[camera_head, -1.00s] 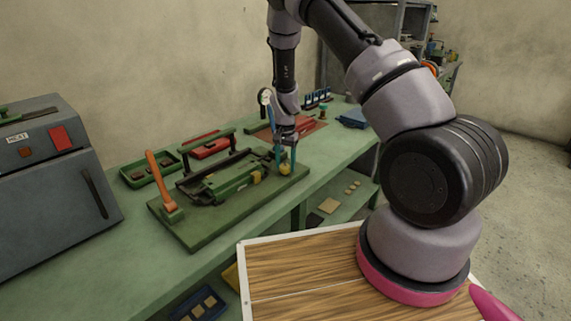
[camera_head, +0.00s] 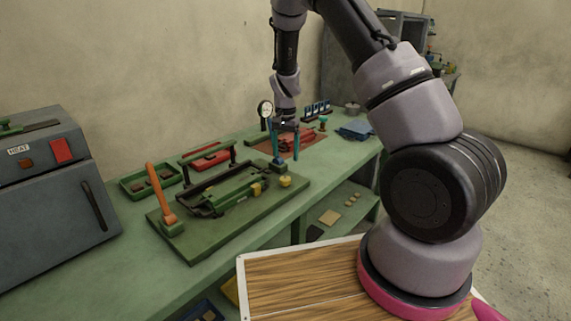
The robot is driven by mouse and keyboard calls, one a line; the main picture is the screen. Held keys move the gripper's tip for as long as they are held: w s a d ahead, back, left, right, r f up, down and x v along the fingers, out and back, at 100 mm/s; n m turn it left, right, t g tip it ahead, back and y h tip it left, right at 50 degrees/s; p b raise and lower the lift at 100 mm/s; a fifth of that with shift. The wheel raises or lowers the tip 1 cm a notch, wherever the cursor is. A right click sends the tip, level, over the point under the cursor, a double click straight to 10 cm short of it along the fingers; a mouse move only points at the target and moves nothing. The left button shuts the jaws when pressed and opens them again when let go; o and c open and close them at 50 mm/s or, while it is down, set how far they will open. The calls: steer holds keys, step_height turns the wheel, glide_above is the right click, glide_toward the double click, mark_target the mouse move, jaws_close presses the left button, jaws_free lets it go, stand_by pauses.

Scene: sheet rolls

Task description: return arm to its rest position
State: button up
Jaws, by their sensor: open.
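My gripper (camera_head: 284,150) hangs at the lower end of my arm, over the far right end of the green fixture board (camera_head: 245,216). Its two teal fingers point down and stand apart, with nothing visible between them. A yellow knob (camera_head: 285,181) on the board is just below and in front of the fingers. A small dark block of the fixture shows right under the fingertips; I cannot tell whether they touch it.
The fixture has an orange lever (camera_head: 160,190) and a dark frame. A grey heater box (camera_head: 50,190) stands at left. Green (camera_head: 150,181) and red (camera_head: 207,157) trays lie behind. A dial gauge (camera_head: 265,109) and blue-topped items (camera_head: 318,108) stand farther back.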

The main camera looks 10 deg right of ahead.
steer(key=shift+r, duration=0.5)
steer(key=s+d+r+n+t+y, duration=0.15)
steer(key=s+r, duration=0.35)
steer(key=r, duration=0.7)
steer(key=s+d+r+m+t+y, duration=0.15)
steer(key=s+r, duration=0.25)
steer(key=r, duration=0.7)
steer(key=s+d+r+n+t, duration=0.1)
steer(key=s+r, duration=0.2)
steer(key=s, duration=0.4)
steer(key=s+r+n+t, duration=0.1)
steer(key=s+r, duration=0.3)
steer(key=s, duration=0.3)
steer(key=s+d+r+n+t+h, duration=0.1)
steer(key=s+r+t, duration=0.1)
steer(key=s+r, duration=0.2)
steer(key=s, duration=0.3)
steer(key=shift+s+d, duration=0.2)
steer(key=shift+d, duration=0.15)
